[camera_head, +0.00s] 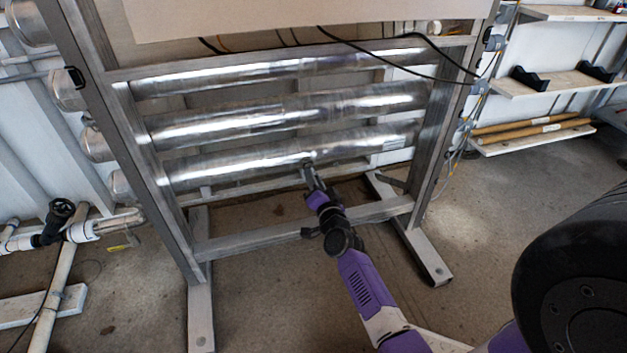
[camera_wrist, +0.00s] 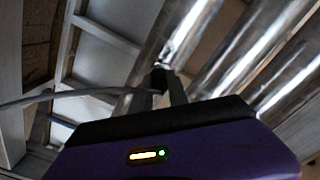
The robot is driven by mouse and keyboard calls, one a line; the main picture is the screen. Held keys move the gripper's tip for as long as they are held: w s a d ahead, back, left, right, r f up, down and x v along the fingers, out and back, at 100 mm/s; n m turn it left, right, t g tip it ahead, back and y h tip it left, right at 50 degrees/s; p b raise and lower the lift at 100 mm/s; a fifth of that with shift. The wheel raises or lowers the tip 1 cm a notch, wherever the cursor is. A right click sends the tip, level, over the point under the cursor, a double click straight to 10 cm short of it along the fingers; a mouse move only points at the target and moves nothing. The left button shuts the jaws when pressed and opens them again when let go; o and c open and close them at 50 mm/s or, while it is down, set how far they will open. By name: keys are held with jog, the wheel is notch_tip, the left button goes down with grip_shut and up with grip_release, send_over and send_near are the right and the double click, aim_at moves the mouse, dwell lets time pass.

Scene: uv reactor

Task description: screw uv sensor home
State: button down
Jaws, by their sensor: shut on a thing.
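My gripper (camera_head: 308,170) reaches up to the lowest of the shiny metal reactor tubes (camera_head: 270,158), near the middle of its length. In the wrist view my gripper (camera_wrist: 166,85) is shut on a small dark cylindrical part, the UV sensor (camera_wrist: 160,77), with its end toward a shiny tube (camera_wrist: 185,35). A grey cable (camera_wrist: 75,94) runs from the left to the fingers. I cannot tell whether the sensor touches or sits in the tube's port; the thread is hidden.
A grey metal frame (camera_head: 300,229) holds the tubes, with a low crossbar under my arm and feet (camera_head: 425,250) on the concrete floor. Black cables (camera_head: 390,65) hang over the upper tubes. White pipes and a valve (camera_head: 60,212) stand left; shelves (camera_head: 540,85) stand right.

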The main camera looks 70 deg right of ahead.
jog(key=shift+s+d+r+m, duration=0.1)
jog(key=shift+s+m, duration=0.1)
jog(key=shift+m, duration=0.5)
jog(key=c, duration=1.7)
grip_release()
jog(key=shift+m, duration=0.6)
jog(key=o, duration=0.3)
jog(key=shift+o, duration=1.1)
jog(key=shift+w, duration=0.1)
jog(key=p+v, duration=0.1)
jog(key=v, duration=0.7)
